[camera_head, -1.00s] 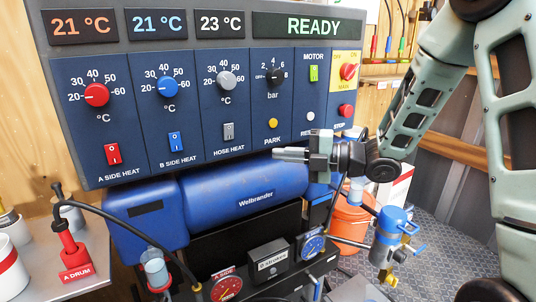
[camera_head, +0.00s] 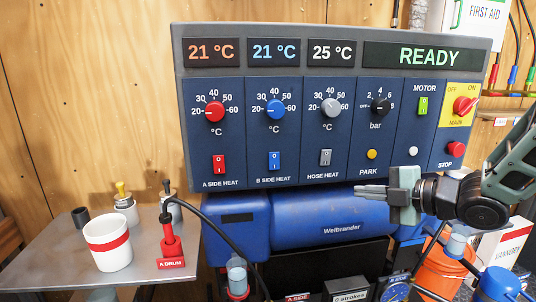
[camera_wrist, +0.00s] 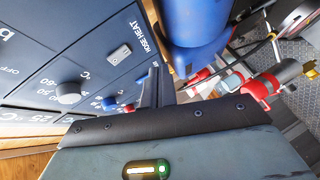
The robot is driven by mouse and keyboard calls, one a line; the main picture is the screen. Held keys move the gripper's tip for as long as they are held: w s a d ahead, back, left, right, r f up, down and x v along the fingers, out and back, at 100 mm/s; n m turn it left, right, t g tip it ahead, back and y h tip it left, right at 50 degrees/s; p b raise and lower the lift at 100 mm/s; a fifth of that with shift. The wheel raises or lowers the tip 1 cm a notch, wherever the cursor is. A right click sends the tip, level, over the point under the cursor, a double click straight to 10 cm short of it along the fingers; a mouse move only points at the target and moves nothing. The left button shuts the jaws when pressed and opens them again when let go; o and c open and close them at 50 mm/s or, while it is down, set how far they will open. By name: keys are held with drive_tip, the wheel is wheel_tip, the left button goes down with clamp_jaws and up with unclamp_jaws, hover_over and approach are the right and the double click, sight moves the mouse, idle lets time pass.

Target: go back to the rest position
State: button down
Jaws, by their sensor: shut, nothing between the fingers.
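My gripper (camera_head: 362,191) is shut and empty. It points left, just below the PARK label on the lower edge of the dark blue control panel (camera_head: 330,150), in front of the blue Welbrander cylinder (camera_head: 300,212). In the wrist view the closed fingers (camera_wrist: 158,84) show beside the panel face and the blue cylinder (camera_wrist: 190,25). I cannot tell whether they touch anything. The panel displays read 21 °C, 21 °C, 25 °C and READY (camera_head: 428,57). My arm comes in from the right.
A metal table (camera_head: 60,255) at the left holds a white cup with a red band (camera_head: 107,243) and the red A DRUM fitting (camera_head: 171,245). A black hose (camera_head: 225,222) arches from it. An orange bucket (camera_head: 445,270) and a blue pump part (camera_head: 500,283) stand at the lower right.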

drive_tip(key=s+a+m+g+h+p, duration=0.1)
drive_tip(key=s+a+m+g+h, duration=0.2)
drive_tip(key=s, duration=0.7)
drive_tip(key=s+a+m+g+h+p, duration=0.2)
drive_tip(key=s+a+m+g+h, duration=0.1)
drive_tip(key=s+m, duration=0.4)
drive_tip(key=s+a+m+g+h+p, duration=0.1)
drive_tip(key=s+a+m+g+h, duration=0.2)
drive_tip(key=s, duration=0.9)
drive_tip(key=m+g, duration=0.1)
drive_tip(key=m, duration=0.2)
drive_tip(key=shift+s+a+g+h+p, duration=0.15)
drive_tip(key=shift+s+g+h+p, duration=0.15)
drive_tip(key=shift+p, duration=0.1)
